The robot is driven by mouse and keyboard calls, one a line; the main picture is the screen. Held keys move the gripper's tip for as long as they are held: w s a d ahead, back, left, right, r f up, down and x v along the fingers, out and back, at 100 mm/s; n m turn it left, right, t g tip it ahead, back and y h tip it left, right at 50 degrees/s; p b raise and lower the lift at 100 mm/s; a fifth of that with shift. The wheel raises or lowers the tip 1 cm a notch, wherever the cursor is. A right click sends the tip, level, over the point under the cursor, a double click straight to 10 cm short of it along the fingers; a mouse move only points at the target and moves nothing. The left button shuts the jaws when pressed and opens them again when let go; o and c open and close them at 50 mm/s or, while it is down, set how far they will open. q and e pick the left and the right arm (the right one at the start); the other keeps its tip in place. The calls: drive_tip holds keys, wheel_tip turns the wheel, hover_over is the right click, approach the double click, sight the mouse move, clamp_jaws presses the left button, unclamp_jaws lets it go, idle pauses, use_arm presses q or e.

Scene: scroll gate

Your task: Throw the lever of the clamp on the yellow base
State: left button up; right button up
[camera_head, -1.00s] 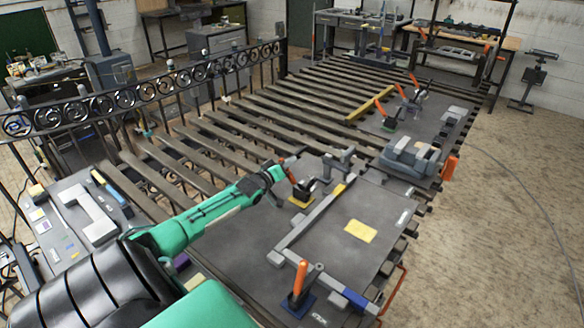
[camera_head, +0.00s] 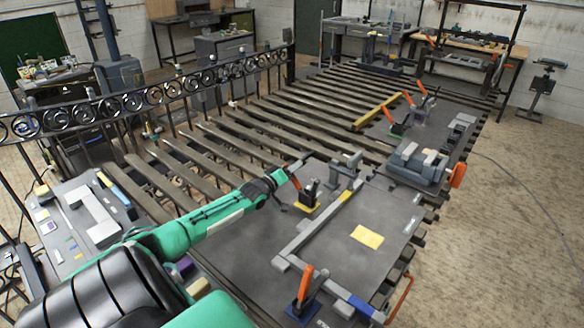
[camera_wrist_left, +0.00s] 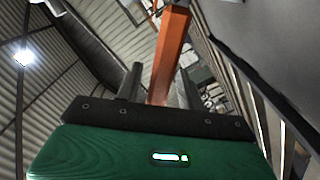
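The clamp on the yellow base (camera_head: 306,209) stands on the grey plate near the middle of the head view. Its body is dark, and its orange lever (camera_head: 294,180) leans up and to the left. My left gripper (camera_head: 284,176) is at that lever, coming in from the left. In the left wrist view the orange lever (camera_wrist_left: 171,50) rises between the two dark fingers (camera_wrist_left: 160,90). The fingers are apart, with a visible gap beside the lever. Whether one finger touches it is unclear. My right gripper is not in view.
A clamp with an orange lever on a blue base (camera_head: 303,298) stands at the front. A grey bar frame (camera_head: 318,226) and a yellow plate (camera_head: 367,237) lie to the right. An ornate gate spans the left.

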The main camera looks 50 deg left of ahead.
use_arm(q)
drive_tip(key=shift+s, duration=0.15)
drive_tip(key=s+d+b, duration=0.1)
drive_tip(key=s, duration=1.2)
drive_tip(key=shift+s+d, duration=0.25)
idle(0.6)
